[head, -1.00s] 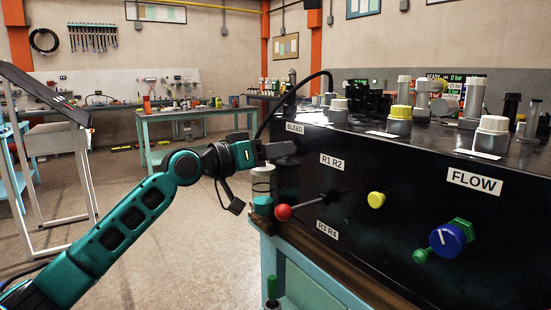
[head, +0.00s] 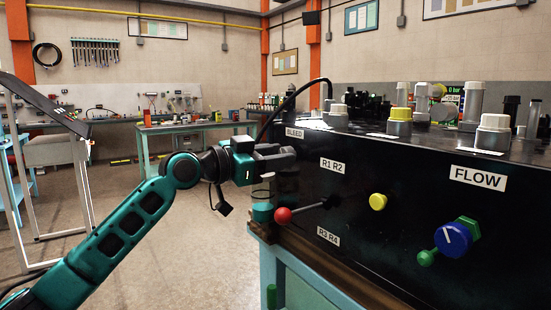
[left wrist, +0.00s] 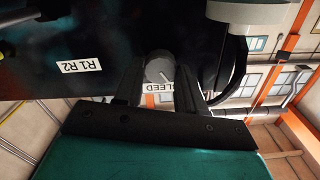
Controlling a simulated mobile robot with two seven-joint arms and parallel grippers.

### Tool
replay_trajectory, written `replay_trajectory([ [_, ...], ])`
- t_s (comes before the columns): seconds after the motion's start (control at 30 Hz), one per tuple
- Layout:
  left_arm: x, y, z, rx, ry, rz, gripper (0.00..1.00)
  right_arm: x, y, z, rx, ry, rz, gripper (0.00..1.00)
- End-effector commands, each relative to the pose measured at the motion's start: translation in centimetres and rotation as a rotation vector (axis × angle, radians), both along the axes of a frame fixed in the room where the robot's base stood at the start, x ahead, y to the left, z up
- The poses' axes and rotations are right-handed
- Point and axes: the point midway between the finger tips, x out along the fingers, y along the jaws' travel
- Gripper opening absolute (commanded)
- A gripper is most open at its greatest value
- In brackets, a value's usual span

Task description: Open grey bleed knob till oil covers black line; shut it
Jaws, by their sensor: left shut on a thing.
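In the head view my left gripper (head: 284,157) reaches the panel's left end and hides the knob. Below it, a small clear vessel (head: 262,190) with a teal lower part (head: 262,212) is partly covered by the gripper. I cannot make out the oil level or black line. My right gripper is not in view.
A red-ball lever (head: 283,215) sticks out close below my left gripper. A yellow knob (head: 378,201) and blue flow knob (head: 454,238) are on the panel (head: 350,240) further right. A black hose (head: 290,98) arches behind the gripper. Open floor lies left of the bench.

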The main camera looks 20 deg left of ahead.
Motion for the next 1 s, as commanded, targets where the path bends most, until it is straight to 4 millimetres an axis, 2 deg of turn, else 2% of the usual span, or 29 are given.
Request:
replay_trajectory([
  [0.4, 0.0, -0.02, -0.07, 0.007, -0.003, 0.0, 0.09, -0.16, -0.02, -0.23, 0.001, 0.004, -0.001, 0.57],
  [0.43, 0.0, -0.02, -0.07, 0.007, -0.003, 0.0, 0.4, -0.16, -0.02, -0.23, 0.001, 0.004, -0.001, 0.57],
  [0.6, 0.0, -0.01, -0.04, 0.006, -0.003, -0.001, 0.56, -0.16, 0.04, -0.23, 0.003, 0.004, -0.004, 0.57],
  [0.7, -0.01, -0.01, -0.04, 0.006, -0.004, 0.0, 0.64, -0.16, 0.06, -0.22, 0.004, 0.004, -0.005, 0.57],
  [1.0, -0.31, 0.31, -0.05, 0.006, -0.004, 0.001, 0.64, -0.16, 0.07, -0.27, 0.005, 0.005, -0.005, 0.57],
])
